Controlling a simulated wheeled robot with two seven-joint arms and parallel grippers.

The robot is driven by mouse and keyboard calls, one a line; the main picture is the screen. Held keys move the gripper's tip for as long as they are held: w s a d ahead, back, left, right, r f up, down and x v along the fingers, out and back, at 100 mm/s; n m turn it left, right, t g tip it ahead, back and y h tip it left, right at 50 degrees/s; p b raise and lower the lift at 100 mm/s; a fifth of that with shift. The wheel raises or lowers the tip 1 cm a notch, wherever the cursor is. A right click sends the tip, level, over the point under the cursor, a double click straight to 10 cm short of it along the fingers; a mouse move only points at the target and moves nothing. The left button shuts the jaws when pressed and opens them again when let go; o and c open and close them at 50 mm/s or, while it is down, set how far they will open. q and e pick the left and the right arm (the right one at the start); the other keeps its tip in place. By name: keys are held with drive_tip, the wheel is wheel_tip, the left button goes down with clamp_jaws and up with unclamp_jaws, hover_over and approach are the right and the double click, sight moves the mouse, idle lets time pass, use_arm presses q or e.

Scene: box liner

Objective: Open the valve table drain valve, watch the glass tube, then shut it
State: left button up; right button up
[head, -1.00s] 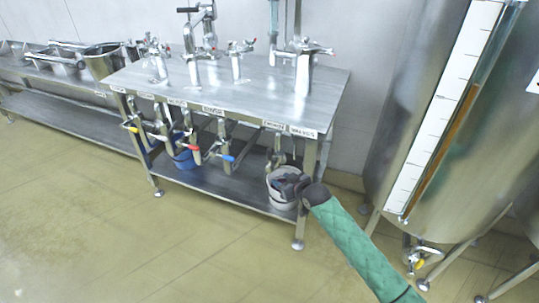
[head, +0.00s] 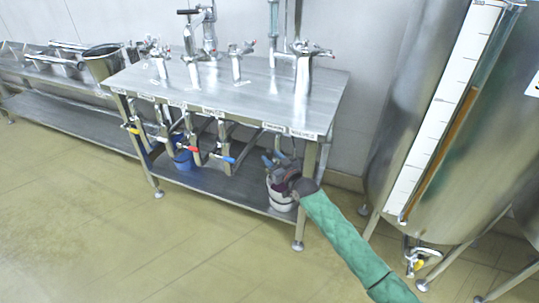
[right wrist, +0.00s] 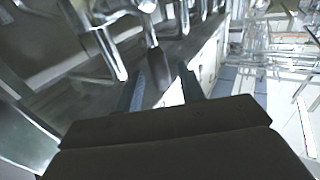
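The steel valve table (head: 230,88) stands in the middle of the head view, with several lever valves under its labelled front edge. My right gripper (head: 271,160) is at the rightmost valve, partly hiding it. In the right wrist view my two fingers (right wrist: 163,92) stand apart, with a dark lever handle (right wrist: 154,68) between them; I cannot tell if they touch it. A glass tube (head: 274,18) rises behind the table. Another tube (head: 440,150) with amber liquid runs beside a white scale on the tank. My left gripper is not in view.
A white bucket (head: 281,203) is on the lower shelf under my right gripper, and a blue bucket (head: 183,160) is further left. The large steel tank (head: 480,160) stands at the right, with a yellow-handled valve (head: 419,264) below. The floor in front is clear.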

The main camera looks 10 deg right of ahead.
drive_tip(key=shift+x, duration=1.05)
clamp_jaws()
